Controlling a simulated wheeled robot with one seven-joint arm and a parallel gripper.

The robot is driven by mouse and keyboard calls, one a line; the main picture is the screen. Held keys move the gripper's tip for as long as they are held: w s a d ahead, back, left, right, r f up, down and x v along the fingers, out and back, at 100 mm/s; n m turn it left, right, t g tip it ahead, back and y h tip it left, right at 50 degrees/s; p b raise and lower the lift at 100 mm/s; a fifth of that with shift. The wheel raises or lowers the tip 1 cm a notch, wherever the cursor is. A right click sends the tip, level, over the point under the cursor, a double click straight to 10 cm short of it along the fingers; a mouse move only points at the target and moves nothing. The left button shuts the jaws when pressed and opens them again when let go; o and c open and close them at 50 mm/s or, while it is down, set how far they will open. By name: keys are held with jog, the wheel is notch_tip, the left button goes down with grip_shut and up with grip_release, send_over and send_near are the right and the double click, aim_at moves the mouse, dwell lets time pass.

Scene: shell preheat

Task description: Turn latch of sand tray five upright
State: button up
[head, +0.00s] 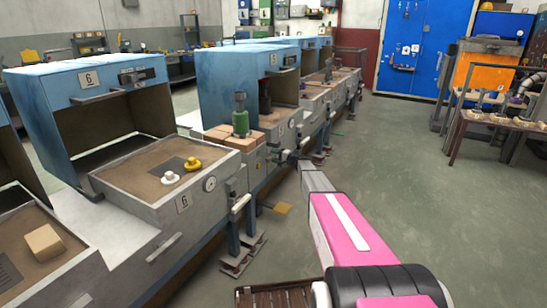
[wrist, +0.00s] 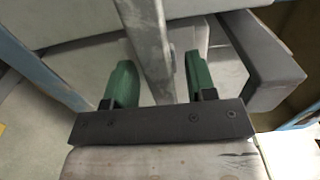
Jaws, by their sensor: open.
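My gripper (head: 285,157) is stretched out to the front side of the second furnace station, past the one marked 6. In the wrist view its two green fingers (wrist: 160,82) are apart, and a grey flat metal bar (wrist: 150,40) stands between them. The bar looks like the latch, slightly tilted in that picture; I cannot tell whether the fingers touch it.
A dark grey angled bar (wrist: 258,62) lies close right of the fingers. The nearer sand tray marked 6 (head: 130,165) holds a white and a yellow piece. Blue furnace hoods (head: 235,90) stand behind the trays. The floor (head: 410,170) to the right is clear.

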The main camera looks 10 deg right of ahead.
jog(key=shift+w+a, duration=0.2)
jog(key=shift+a, duration=0.15)
grip_shut()
